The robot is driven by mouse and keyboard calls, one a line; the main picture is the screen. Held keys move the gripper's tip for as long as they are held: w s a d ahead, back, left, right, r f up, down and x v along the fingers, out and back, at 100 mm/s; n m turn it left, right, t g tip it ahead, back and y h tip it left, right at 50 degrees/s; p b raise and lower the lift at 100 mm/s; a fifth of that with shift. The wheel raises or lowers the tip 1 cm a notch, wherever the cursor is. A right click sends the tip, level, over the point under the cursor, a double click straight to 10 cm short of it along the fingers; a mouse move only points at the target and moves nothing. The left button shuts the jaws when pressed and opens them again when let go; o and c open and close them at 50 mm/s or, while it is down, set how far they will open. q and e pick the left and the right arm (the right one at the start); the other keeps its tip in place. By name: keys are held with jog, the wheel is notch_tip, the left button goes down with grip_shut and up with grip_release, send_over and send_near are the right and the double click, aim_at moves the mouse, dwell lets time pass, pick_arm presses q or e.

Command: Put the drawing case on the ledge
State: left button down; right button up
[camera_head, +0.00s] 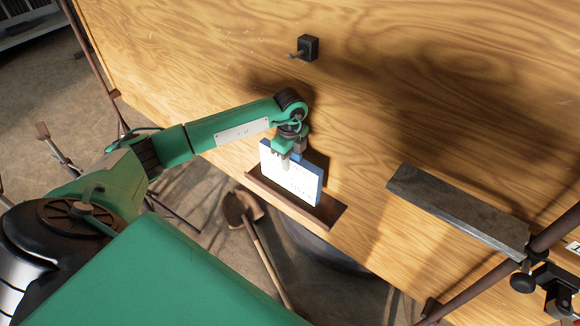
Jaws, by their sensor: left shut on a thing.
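The drawing case (298,181) is a flat, upright panel with a white face carrying small dark marks and a blue edge. My left gripper (287,158) is shut on its upper edge near the left corner. The brown ledge (327,212) is a narrow shelf with a raised front lip on the wooden wall. The case stands upright over this ledge, its lower edge close to or inside the lip; I cannot tell whether it rests on it. My right gripper is out of view.
A grey metal shelf (455,208) sticks out of the wooden wall (400,60) to the right. A shovel (262,245) leans below the brown ledge. Brown poles stand left and right, with a black clamp (555,283) at lower right.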

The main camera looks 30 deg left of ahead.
pick_arm(q)
notch_tip(320, 180, down, 4)
jog(key=shift+r+p, duration=0.15)
jog(key=shift+p, duration=0.4)
jog(key=c, duration=1.6)
grip_release()
jog(key=o, duration=0.5)
